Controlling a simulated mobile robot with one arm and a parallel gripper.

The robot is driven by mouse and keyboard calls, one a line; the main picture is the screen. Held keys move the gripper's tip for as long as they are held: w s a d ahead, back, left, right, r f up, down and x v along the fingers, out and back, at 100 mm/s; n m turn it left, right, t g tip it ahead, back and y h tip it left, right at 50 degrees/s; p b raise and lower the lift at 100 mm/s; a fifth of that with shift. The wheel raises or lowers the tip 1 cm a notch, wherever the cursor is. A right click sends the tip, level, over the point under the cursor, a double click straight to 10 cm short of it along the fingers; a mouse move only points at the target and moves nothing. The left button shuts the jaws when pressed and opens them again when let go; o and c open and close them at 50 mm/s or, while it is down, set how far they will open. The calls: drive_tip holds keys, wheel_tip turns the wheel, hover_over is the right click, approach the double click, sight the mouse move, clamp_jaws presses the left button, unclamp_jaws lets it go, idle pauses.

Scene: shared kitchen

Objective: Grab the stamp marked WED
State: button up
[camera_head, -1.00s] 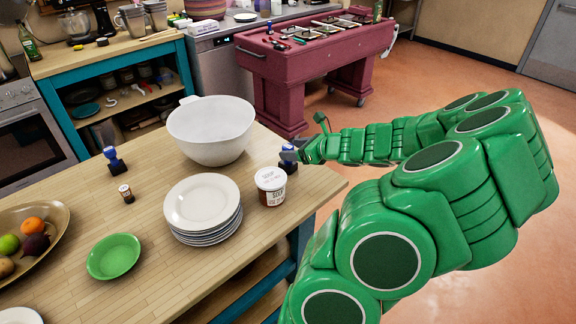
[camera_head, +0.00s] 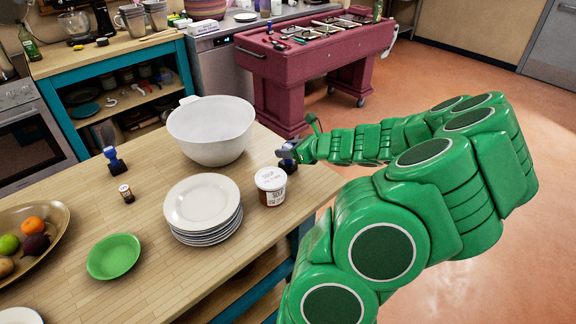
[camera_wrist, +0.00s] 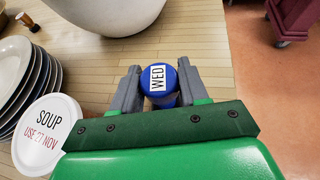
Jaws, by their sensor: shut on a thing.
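The stamp marked WED (camera_wrist: 157,77) has a blue top with a white label, seen between my grey fingers in the wrist view. My gripper (camera_wrist: 159,88) is shut on it. In the head view, my gripper (camera_head: 289,151) is at the right edge of the wooden table, and the stamp's dark lower part (camera_head: 288,166) shows just below the fingers. I cannot tell whether its base touches the table. A second blue stamp (camera_head: 114,161) stands upright at the table's left side; its label cannot be read.
A soup tub (camera_head: 270,187) stands close beside my gripper. A white bowl (camera_head: 211,132) and a stack of plates (camera_head: 203,207) are to the left.

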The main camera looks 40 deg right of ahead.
clamp_jaws()
